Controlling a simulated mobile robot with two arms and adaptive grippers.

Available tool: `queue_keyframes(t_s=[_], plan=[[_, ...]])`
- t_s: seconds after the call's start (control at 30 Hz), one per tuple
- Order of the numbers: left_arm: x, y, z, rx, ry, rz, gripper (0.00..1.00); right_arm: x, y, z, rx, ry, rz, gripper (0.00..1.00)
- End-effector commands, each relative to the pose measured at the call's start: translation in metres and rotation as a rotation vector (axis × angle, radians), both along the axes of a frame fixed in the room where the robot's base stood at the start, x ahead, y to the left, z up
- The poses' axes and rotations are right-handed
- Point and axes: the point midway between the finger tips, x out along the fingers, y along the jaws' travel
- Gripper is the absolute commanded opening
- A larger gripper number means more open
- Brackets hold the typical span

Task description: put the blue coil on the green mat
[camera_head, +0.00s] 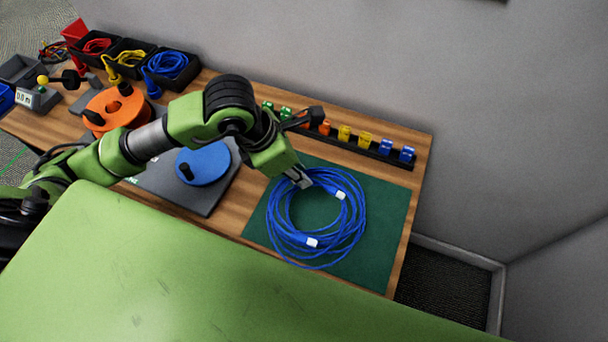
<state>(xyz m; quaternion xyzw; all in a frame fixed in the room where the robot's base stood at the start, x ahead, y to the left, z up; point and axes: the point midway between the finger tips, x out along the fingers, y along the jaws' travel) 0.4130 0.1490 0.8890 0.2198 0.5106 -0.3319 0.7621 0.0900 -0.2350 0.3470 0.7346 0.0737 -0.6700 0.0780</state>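The blue coil (357,226) is a loose ring of cable with two white-tagged connectors. It lies over the green mat (385,245) at the right end of the table, with its lower loops close to the mat's front edge. My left gripper (302,182) comes in from the left and is at the coil's upper left side, by the cable. The fingertips are small and partly hidden, so I cannot tell whether they grip the cable or are apart from it. My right gripper is not in view.
A grey board with a blue disc (203,163) is left of the mat. An orange reel (115,108) and black bins (190,71) with coiled cables stand farther left. A rack of coloured clips (365,143) runs behind the mat. A wall is behind the table.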

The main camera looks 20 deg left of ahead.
Motion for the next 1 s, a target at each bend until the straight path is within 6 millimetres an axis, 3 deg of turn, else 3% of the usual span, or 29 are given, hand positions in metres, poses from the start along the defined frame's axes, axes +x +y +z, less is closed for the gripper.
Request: queue_keyframes(t_s=[0.1,0.3,0.47,0.7,0.9,0.93,1.0], plan=[[0.019,0.003,-0.023,0.0,0.005,0.003,0.0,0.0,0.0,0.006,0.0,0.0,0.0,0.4],[0.039,0.005,-0.048,-0.003,0.001,0.001,0.0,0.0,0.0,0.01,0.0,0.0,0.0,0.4],[0.047,0.006,-0.057,-0.001,0.001,0.001,0.0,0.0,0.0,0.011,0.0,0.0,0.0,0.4],[0.047,0.007,-0.087,-0.001,0.002,-0.001,0.0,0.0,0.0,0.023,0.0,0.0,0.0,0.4],[0.047,0.006,-0.09,0.0,-0.001,-0.002,0.0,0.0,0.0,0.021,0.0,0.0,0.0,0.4],[0.047,0.007,-0.09,0.001,-0.001,-0.002,0.2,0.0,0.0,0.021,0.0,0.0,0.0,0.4],[0.047,0.007,-0.09,0.001,0.001,-0.002,0.34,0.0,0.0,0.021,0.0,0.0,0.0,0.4]])
